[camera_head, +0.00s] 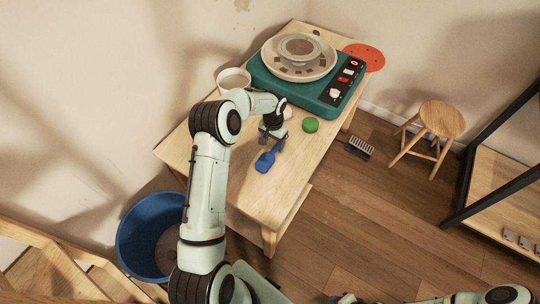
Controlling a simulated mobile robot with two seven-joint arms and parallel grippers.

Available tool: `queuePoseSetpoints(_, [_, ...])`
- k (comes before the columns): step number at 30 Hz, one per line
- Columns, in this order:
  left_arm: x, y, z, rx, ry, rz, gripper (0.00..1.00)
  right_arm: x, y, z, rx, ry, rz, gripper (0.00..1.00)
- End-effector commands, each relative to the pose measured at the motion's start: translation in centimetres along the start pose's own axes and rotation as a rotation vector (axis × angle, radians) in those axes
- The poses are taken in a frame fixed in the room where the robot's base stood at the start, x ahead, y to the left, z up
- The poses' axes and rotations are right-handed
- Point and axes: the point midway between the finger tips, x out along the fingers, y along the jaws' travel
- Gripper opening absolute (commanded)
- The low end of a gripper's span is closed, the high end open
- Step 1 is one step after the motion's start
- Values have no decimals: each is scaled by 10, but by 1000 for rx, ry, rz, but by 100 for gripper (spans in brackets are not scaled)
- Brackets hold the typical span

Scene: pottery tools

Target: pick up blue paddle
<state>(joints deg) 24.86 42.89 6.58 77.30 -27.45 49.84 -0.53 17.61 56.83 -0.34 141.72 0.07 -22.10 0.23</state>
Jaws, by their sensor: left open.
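The blue paddle (265,162) lies on the light wooden table (241,192), with its broad end towards the front. My left gripper (272,143) is open, pointing down right at the far, handle end of the paddle. Its fingers hide part of the handle, and I cannot tell whether they touch it. My right gripper is not clearly seen; only a piece of my right arm shows at the bottom right edge.
A green pottery wheel (262,78) fills the table's back. A green ball (310,125) lies right of the gripper, and a white container (233,76) stands at the left edge. A blue bucket (128,240), a stool (441,118) and a brush (359,147) are on the floor. The table's front is clear.

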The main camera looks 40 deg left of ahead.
Motion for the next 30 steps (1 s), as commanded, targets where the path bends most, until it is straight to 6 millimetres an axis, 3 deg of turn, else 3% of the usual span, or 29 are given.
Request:
queuePoseSetpoints(10, [45, -1, -3, -1, -1, 1, 61, -11, -7, -8, -4, 11, -4, 43])
queuePoseSetpoints(19, [52, -1, -2, -1, 0, 0, 61, -10, -7, -8, -4, 11, -4, 43])
queuePoseSetpoints(20, [52, -1, -2, -1, 0, 0, 55, -10, -7, -8, -4, 11, -4, 43])
queuePoseSetpoints(25, [52, -1, -2, -1, -1, 0, 0, -10, -7, -8, -4, 11, -4, 43])
queuePoseSetpoints(30, [51, -1, -2, -1, 0, 0, 0, -10, -7, -8, -4, 11, -4, 43])
